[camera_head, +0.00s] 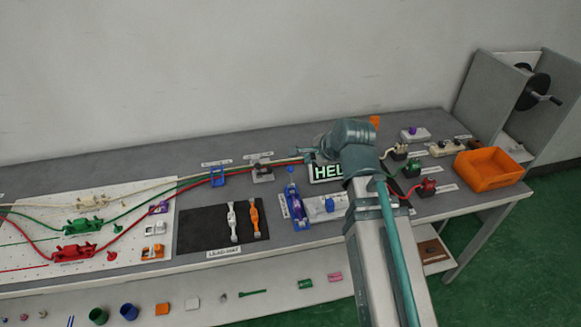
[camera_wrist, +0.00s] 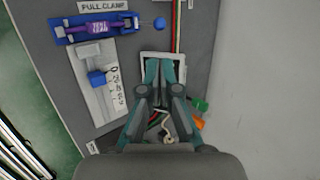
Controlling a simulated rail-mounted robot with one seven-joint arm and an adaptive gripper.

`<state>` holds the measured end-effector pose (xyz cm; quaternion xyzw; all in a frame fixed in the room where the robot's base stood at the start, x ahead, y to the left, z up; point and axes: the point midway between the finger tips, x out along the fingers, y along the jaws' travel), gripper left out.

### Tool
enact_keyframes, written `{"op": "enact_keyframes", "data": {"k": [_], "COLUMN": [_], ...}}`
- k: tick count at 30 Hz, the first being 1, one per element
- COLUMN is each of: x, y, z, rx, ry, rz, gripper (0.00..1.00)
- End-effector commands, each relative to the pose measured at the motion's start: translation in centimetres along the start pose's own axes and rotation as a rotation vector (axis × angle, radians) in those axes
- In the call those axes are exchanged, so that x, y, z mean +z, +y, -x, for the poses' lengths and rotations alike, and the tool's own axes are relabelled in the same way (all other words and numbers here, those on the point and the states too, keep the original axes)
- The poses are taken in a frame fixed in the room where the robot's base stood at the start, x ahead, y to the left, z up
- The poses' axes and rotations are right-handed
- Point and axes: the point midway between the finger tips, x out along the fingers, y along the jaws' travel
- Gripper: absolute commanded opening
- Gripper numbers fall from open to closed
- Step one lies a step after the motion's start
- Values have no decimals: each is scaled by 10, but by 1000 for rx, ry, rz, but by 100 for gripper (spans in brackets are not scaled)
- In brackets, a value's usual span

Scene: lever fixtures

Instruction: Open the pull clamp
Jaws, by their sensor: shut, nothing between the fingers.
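The pull clamp shows in the wrist view as a blue base with a purple body (camera_wrist: 97,28) and a rod ending in a blue ball knob (camera_wrist: 159,23). A label reading "PULL CLAMP" (camera_wrist: 103,6) lies beside it. In the head view the clamp (camera_head: 296,207) stands left of my arm, its ball knob at the back end. My gripper (camera_wrist: 165,70) is shut and empty. In the wrist view its fingertips are below the knob, apart from it, and over a pale-framed panel. In the head view my arm partly hides the "HELLO"-like sign behind it.
A white fixture with a blue block (camera_wrist: 97,77) sits beside the clamp. In the head view, a black mat (camera_head: 205,233) with white and orange levers lies to the left. An orange bin (camera_head: 488,170) stands at the right. Cables (camera_head: 190,184) run along the bench.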

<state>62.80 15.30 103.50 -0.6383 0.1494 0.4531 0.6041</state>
Motion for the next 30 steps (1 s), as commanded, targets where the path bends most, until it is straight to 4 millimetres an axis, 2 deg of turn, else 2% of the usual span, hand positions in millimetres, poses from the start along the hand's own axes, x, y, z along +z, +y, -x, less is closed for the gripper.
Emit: {"op": "enact_keyframes", "data": {"k": [8,24,30], "x": [0,0,0], "y": [0,0,0], "z": [-20,-102,-125], "rx": [4,6,5], "ry": [-1,-1,-1], "rz": [-15,-12,-12], "gripper": [0,0,0]}}
